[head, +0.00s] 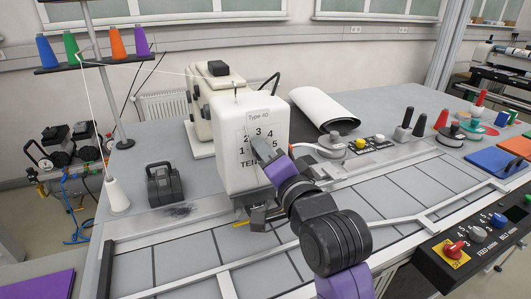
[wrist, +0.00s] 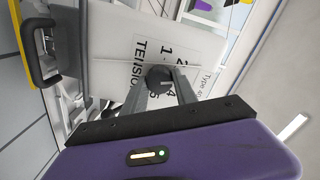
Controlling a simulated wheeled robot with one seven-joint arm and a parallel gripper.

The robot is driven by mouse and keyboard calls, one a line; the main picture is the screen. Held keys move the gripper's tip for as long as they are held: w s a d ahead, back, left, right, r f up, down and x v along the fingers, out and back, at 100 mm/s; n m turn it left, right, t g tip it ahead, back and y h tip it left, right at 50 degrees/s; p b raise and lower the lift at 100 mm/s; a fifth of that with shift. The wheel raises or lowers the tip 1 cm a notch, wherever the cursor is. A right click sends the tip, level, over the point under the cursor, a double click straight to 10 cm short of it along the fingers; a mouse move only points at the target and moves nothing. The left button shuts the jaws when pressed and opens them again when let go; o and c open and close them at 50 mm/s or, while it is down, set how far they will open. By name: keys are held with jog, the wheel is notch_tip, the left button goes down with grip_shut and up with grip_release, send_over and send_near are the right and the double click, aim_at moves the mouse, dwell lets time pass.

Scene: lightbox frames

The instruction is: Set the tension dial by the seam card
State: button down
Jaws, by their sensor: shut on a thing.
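The sewing machine's white head (head: 231,160) carries a scale plate marked "Type 40", numbers 1 to 5 and the partly covered word "TENSION". The tension dial (wrist: 158,78) is a small dark round knob on this plate, with a light line on its face; I cannot tell which number the line points at. My gripper (head: 258,153) reaches the plate from the lower right and hides the dial in the head view. In the wrist view its two grey fingers (wrist: 160,88) are shut on the dial, one on each side. I cannot make out a seam card in either view.
A black box with a handle (head: 164,185) stands left of the machine. A thread stand with coloured cones (head: 117,42) is at the upper left. A panel with knobs (head: 471,243) is at the lower right.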

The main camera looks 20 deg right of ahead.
jog(key=shift+f+m, duration=0.1)
jog(key=shift+m, duration=1.5)
jog(key=c, duration=1)
grip_release()
jog(key=shift+o, duration=0.2)
jog(key=shift+s, duration=0.15)
jog(key=s+b, duration=0.1)
jog(key=s, duration=0.6)
jog(key=shift+s, duration=0.25)
